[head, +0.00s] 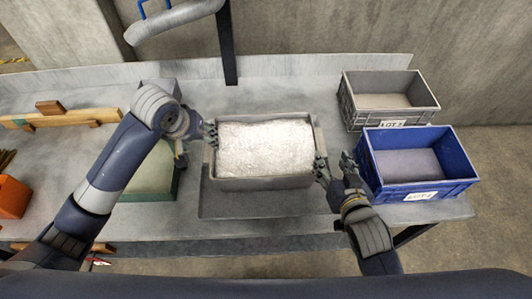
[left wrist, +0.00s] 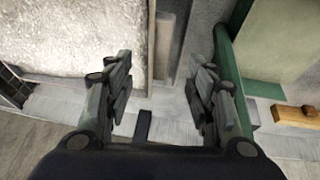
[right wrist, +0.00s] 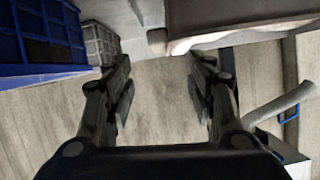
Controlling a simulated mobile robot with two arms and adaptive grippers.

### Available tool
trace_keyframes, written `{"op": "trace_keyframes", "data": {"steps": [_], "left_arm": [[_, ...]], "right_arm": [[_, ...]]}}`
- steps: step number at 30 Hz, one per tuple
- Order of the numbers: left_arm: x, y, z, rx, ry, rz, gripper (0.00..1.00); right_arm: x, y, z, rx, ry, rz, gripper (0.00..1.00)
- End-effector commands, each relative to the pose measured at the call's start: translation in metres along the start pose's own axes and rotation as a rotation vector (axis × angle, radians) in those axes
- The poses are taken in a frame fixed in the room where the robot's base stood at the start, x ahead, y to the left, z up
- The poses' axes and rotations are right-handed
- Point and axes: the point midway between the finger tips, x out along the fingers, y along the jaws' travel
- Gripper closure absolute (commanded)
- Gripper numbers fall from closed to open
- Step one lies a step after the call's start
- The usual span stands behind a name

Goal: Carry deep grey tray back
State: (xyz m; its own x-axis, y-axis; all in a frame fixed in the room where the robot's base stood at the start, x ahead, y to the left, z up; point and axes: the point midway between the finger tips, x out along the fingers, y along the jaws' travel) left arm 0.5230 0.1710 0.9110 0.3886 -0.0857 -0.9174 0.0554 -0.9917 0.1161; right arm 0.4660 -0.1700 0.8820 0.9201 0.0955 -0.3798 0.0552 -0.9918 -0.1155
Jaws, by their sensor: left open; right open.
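The deep grey tray (head: 265,184) stands on the bench in the middle of the head view, filled with a whitish, grainy mass. My left gripper (head: 212,135) is open at the tray's left side. In the left wrist view the gripper (left wrist: 165,95) has its fingers apart, with the tray's side wall (left wrist: 151,50) near the left finger. My right gripper (head: 335,165) is open beside the tray's right edge. In the right wrist view the gripper (right wrist: 160,85) is empty, with the tray's rim (right wrist: 215,35) above its right finger. I cannot tell whether either gripper touches the tray.
A green-edged tray (head: 175,187) stands close on the left. A blue crate (head: 420,190) and a grey crate (head: 347,100) stand on the right. A wooden beam (head: 90,116) and an orange container (head: 12,197) are at far left. A post with a pipe (head: 227,45) rises behind.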

Motion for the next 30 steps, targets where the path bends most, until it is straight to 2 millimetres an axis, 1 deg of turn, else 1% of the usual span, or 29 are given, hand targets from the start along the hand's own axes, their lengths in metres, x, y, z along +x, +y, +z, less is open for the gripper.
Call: {"op": "trace_keyframes", "data": {"steps": [5, 12, 15, 18, 21, 24, 30], "left_arm": [[0.018, 0.000, 0.001, -0.001, -0.003, -0.001, 0.50], [0.063, 0.000, 0.001, 0.000, -0.004, -0.001, 0.50], [0.079, 0.000, 0.001, -0.001, -0.004, -0.001, 0.50], [0.092, 0.000, 0.001, -0.001, -0.003, -0.001, 0.50], [0.101, 0.000, 0.000, 0.000, -0.002, -0.001, 0.50], [0.105, 0.000, 0.000, 0.000, 0.000, 0.000, 0.50], [0.107, 0.000, 0.000, 0.001, 0.000, 0.000, 0.50]], "right_arm": [[0.018, 0.000, -0.001, 0.000, 0.002, -0.001, 0.49], [0.063, 0.000, -0.001, 0.000, 0.000, 0.001, 0.49], [0.080, 0.000, -0.001, 0.000, 0.001, 0.000, 0.49], [0.092, 0.000, -0.001, 0.000, 0.001, 0.000, 0.49], [0.101, 0.000, 0.000, 0.000, 0.000, 0.000, 0.49], [0.105, 0.000, 0.000, 0.000, 0.000, 0.000, 0.49], [0.107, 0.000, 0.000, 0.000, 0.000, 0.000, 0.49]]}}
